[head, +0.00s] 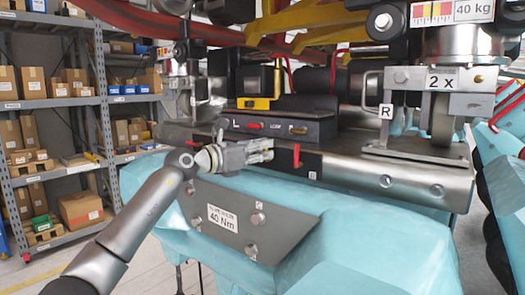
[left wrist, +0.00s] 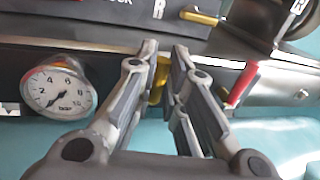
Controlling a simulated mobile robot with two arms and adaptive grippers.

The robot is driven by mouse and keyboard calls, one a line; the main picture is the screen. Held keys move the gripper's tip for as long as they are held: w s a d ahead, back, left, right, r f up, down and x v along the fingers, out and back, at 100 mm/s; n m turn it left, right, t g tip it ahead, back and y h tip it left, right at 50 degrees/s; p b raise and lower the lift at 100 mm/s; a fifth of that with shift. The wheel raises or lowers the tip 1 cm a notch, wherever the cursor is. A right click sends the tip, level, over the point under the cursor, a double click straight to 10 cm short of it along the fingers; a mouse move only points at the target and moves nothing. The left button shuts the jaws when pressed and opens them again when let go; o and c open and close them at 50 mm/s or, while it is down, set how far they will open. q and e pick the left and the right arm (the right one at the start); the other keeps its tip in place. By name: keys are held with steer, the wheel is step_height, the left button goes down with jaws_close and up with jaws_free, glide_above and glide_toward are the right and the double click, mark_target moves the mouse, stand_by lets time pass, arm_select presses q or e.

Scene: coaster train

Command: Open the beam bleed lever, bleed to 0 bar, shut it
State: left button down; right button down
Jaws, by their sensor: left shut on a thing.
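My left gripper (head: 264,151) reaches in from the left to the front face of the steel beam (head: 345,178). In the left wrist view its two fingers (left wrist: 165,52) are close together on a yellow lever (left wrist: 158,80), which is partly hidden between them. I take this as the beam bleed lever. A round white pressure gauge (left wrist: 58,92) marked in bar sits left of the fingers; its thin needle seems to point low left, near the bottom of the scale, but is hard to read. My right gripper is not in view.
A red lever (left wrist: 241,86) stands just right of the fingers; it also shows in the head view (head: 296,155). A brass handle (left wrist: 199,17) is above. A plate marked 40 Nm (head: 222,217) hangs below the beam. Shelves with boxes (head: 50,100) stand at left.

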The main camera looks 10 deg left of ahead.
arm_select(q)
steer(key=shift+f, duration=0.2)
steer(key=c, duration=1.5)
jaws_free()
steer(key=shift+r, duration=0.1)
steer(key=v, duration=1.2)
